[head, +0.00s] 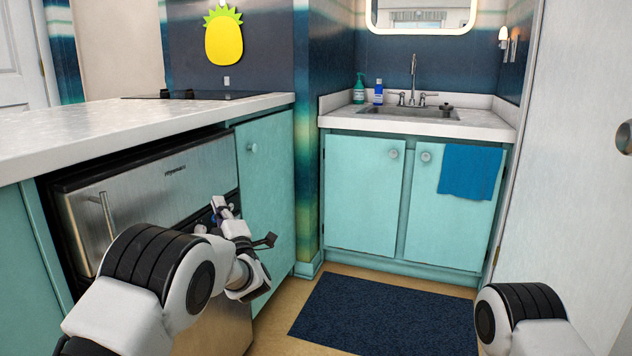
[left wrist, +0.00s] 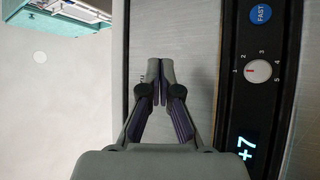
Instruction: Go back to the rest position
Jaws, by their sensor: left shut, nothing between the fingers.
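My left gripper (head: 222,203) is in front of the steel-fronted appliance under the counter, near its dark control strip. In the left wrist view the same gripper (left wrist: 160,68) has its two fingers together, with nothing between them. The appliance's steel front (head: 160,188) has a vertical handle at its left. The control strip (left wrist: 257,110) shows a dial, a blue FAST button and a +7 display beside the fingers. I cannot tell whether the fingers touch the front. My right arm shows only as a link at the bottom right; its gripper is out of view.
The white counter (head: 130,128) juts above my left arm. Teal cabinets (head: 362,190) stand under the sink (head: 410,113), with a blue towel (head: 470,171) over the right door. A dark mat (head: 375,315) lies on open floor. A white door (head: 570,170) stands at the right.

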